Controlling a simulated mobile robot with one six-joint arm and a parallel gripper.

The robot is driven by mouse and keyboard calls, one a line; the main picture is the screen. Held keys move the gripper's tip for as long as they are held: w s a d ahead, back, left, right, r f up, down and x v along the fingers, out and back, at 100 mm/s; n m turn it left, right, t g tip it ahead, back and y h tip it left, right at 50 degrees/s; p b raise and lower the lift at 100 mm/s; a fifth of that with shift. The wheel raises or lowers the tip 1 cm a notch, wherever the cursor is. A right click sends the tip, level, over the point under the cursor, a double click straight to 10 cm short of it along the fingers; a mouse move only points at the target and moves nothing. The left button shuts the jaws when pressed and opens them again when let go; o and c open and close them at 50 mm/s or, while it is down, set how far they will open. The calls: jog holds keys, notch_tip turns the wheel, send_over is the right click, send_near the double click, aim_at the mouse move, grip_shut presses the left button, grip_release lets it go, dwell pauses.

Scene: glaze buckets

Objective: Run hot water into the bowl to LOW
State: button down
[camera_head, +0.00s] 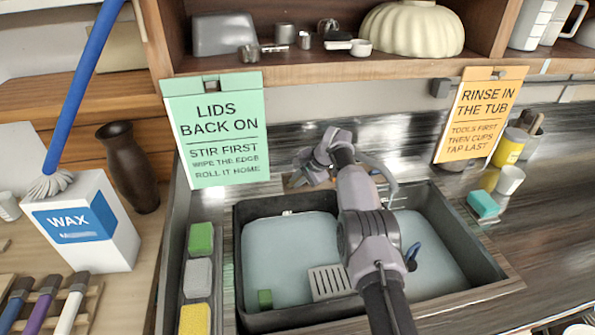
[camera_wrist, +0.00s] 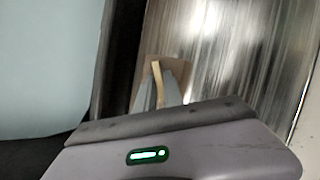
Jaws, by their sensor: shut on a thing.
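My gripper (camera_head: 306,174) is at the back edge of the sink, left of the grey curved spout (camera_head: 388,182). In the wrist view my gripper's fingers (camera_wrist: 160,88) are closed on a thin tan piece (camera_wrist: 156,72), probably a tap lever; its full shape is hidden. The dark double sink (camera_head: 470,225) has a left basin (camera_head: 285,245) and a right basin (camera_head: 428,262), both pale blue-grey inside. I cannot tell which one is the bowl, or read a LOW mark or water level. My arm covers the middle of the sink.
A green sign (camera_head: 212,130) and an orange sign (camera_head: 482,115) hang behind. A white cup (camera_head: 510,179) and teal sponge (camera_head: 483,204) stand right.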

dwell(0.3)
jog(key=c, duration=1.5)
grip_release()
jog(key=shift+o, duration=0.2)
jog(key=shift+d+r, duration=0.15)
jog(key=shift+r, duration=0.3)
jog(key=p+v, duration=0.3)
jog(key=v, duration=1.3)
jog(key=shift+s, duration=0.3)
jog(key=shift+d+r, duration=0.1)
